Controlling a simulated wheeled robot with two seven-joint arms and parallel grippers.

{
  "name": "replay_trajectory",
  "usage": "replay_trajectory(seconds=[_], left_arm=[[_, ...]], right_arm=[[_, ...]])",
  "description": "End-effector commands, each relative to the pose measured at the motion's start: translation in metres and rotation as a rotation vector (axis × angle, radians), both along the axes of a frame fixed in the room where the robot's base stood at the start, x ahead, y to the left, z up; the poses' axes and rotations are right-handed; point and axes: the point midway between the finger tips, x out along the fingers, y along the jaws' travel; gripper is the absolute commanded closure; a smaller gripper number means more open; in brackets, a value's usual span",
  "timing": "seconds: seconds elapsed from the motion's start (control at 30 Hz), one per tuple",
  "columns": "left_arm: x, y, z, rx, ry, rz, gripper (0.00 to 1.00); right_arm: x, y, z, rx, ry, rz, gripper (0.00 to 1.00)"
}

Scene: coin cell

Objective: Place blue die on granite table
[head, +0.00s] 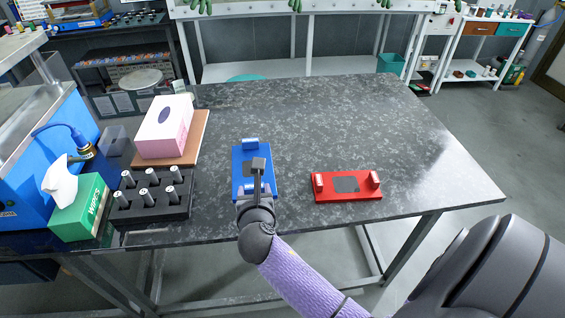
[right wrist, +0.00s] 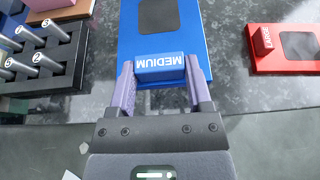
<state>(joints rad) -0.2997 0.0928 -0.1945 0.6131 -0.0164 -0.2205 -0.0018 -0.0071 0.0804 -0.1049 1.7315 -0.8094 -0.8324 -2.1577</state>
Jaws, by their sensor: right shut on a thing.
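The blue die (head: 238,168) is a flat blue plate with a dark square recess and a raised block at each end. It lies on the dark speckled granite table (head: 310,120), near its front edge. In the right wrist view the near block of the blue die (right wrist: 160,66) reads MEDIUM and sits between the fingers. My right gripper (right wrist: 160,82) is shut on that block. In the head view my right gripper (head: 258,180) is over the die and hides part of it. Whether the plate touches the table or hovers slightly is hard to tell. My left gripper is not in view.
A red die (head: 322,193) marked LARGE lies to the right. A black holder (head: 150,207) with several numbered cylinders, a green wipes box (head: 82,210) and a pink-white tissue box (head: 165,128) stand to the left. The back and right of the table are clear.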

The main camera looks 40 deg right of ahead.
Motion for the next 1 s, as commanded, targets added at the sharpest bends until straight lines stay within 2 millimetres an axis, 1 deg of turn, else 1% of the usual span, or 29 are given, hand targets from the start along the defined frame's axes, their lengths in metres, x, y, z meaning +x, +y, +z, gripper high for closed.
replay_trajectory(seconds=[0.03,0.1,0.27,0.43,0.47,0.63,0.77,0.8,0.87,0.9,0.97,1.0], left_arm=[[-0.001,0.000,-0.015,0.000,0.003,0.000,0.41],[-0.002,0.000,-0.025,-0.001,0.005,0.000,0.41],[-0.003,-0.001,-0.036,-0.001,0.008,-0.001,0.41],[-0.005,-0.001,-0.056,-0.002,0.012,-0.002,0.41],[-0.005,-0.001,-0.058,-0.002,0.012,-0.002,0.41],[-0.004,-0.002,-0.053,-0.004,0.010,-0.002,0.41],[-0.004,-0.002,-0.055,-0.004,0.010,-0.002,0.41],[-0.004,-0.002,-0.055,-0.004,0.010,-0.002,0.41],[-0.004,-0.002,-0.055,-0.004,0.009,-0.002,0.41],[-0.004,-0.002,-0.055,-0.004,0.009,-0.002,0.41],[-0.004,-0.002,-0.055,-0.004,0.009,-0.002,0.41],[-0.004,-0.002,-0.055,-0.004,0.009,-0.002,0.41]], right_arm=[[-0.001,0.000,-0.021,0.000,0.005,-0.001,1.00],[0.000,0.000,-0.038,0.000,0.005,-0.001,1.00],[0.000,0.000,-0.058,0.000,0.002,0.000,1.00],[0.000,0.001,-0.089,0.000,0.004,0.000,1.00],[0.000,0.001,-0.091,-0.001,0.003,0.001,1.00],[0.000,0.001,-0.087,-0.001,0.001,0.002,1.00],[0.000,0.001,-0.090,-0.002,0.001,0.001,1.00],[-0.001,0.001,-0.091,-0.001,0.004,0.001,0.33],[-0.001,0.001,-0.091,0.000,0.004,0.001,0.21],[-0.001,0.001,-0.091,0.000,0.004,0.001,0.12],[-0.001,0.001,-0.091,0.000,0.004,0.001,0.00],[-0.001,0.001,-0.091,0.000,0.004,0.001,0.00]])
